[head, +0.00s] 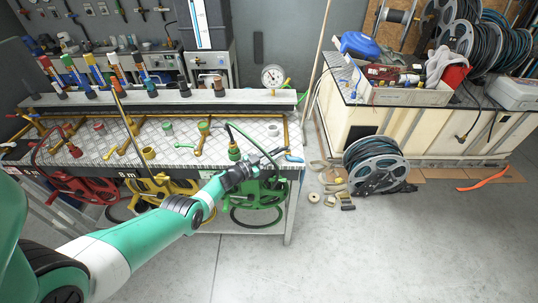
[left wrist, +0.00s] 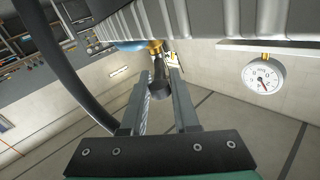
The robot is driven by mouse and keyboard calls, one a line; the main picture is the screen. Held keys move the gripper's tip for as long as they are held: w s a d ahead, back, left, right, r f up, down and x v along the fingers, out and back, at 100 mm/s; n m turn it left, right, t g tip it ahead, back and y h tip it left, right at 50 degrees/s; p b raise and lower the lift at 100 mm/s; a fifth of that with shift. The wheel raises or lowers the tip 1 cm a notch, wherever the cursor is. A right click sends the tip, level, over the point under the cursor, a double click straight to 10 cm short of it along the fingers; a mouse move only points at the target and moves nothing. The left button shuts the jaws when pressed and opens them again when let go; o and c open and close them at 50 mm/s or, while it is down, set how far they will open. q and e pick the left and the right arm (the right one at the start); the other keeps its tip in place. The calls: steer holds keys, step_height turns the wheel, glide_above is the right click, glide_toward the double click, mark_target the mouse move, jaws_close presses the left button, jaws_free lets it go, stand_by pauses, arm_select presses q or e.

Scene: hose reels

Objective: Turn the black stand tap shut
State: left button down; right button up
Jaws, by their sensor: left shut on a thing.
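My left gripper (head: 276,158) reaches over the bench's front right, beside the green hose reel. It also shows in the left wrist view (left wrist: 160,88), with its two fingers closed on either side of a dark, rounded tap part, which I take to be the black stand tap (left wrist: 160,70). A brass fitting (left wrist: 155,47) joins its far end. A blue piece (left wrist: 130,45) sits beside the brass, and a blue lever (head: 294,159) shows near the gripper in the head view. The fingers hide much of the tap in the head view. My right gripper is not in view.
A green hose connector (head: 235,153) stands close left of the gripper. Green (head: 262,192), yellow (head: 160,192) and red (head: 90,186) reels hang along the bench front. A round gauge (head: 272,76) stands behind. A grey hose reel (head: 375,160) sits on the floor at right.

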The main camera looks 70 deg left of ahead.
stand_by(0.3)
arm_select(q)
steer(key=c, duration=0.8)
jaws_free()
steer(key=shift+w, duration=0.1)
steer(key=shift+c, duration=0.2)
steer(key=p+v, duration=0.1)
steer(key=v, duration=0.1)
steer(key=p+v, duration=0.2)
steer(key=r+p+v, duration=0.1)
steer(key=p+v, duration=0.1)
steer(key=v, duration=0.2)
steer(key=p+v, duration=0.1)
steer(key=f+p+v, duration=0.1)
steer(key=v, duration=0.1)
steer(key=shift+s+d, duration=0.1)
steer(key=shift+s, duration=0.25)
